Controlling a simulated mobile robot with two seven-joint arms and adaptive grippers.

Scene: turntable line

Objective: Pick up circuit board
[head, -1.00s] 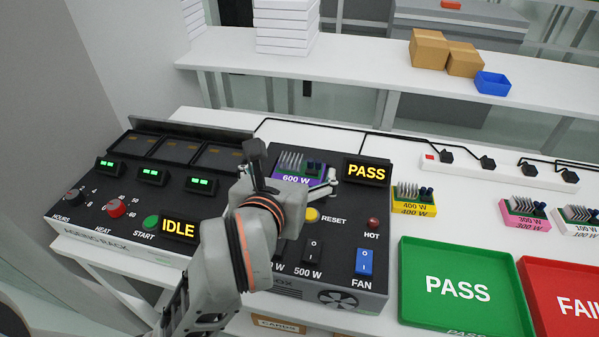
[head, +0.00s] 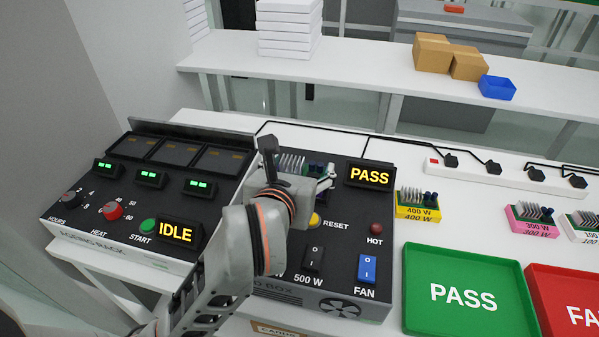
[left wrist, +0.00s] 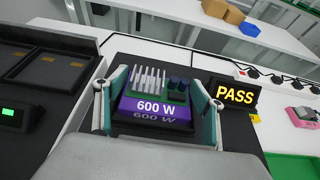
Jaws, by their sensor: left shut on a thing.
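The circuit board (head: 291,163) with pale heat-sink fins shows partly behind my left gripper (head: 300,168) on the black test box. In the left wrist view the board (left wrist: 150,85) has a purple 600 W label, silver fins and dark cylinders on green. The teal fingers of my left gripper (left wrist: 162,90) are shut on it, one at each side. I cannot tell whether the board touches the box below. In the head view its label is hidden by my gripper. My right gripper is not in view.
The test box shows a PASS display (head: 369,176) and a FAN switch (head: 367,268). The ageing rack's IDLE display (head: 176,233) is at left. Boards marked 400 W (head: 417,207) and 300 W (head: 532,222), a green PASS tray (head: 465,325) and a red FAIL tray (head: 570,282) are at right.

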